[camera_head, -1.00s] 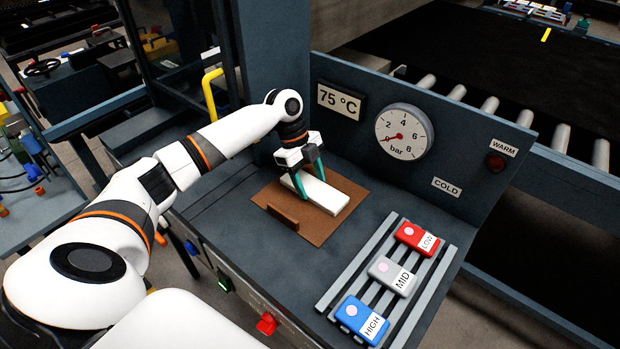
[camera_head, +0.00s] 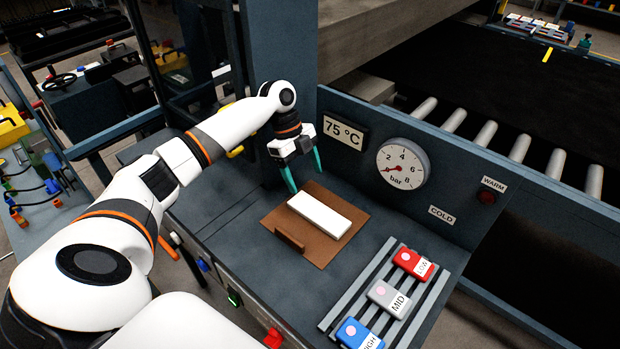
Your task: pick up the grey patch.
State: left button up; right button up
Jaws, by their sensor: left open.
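The grey patch (camera_head: 388,297), labelled MID, lies in the middle of a slatted rack (camera_head: 355,300) at the front right of the bench. It is between the red patch (camera_head: 412,263) labelled LOW and the blue patch (camera_head: 357,334) labelled HIGH, whose lower edge is near the picture's bottom. My left gripper (camera_head: 305,180) is open and empty, with teal fingers pointing down. It is above the back edge of a brown board, behind a white block (camera_head: 319,214) and well to the upper left of the grey patch. My right gripper is not in view.
The brown board (camera_head: 318,252) carries the white block and a small brown bar (camera_head: 289,240). A panel behind holds a 75 °C display (camera_head: 343,132), a bar gauge (camera_head: 403,164) and WARM and COLD labels. The bench between board and rack is clear.

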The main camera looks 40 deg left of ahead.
aim_at(390, 300)
jog(key=k, duration=1.5)
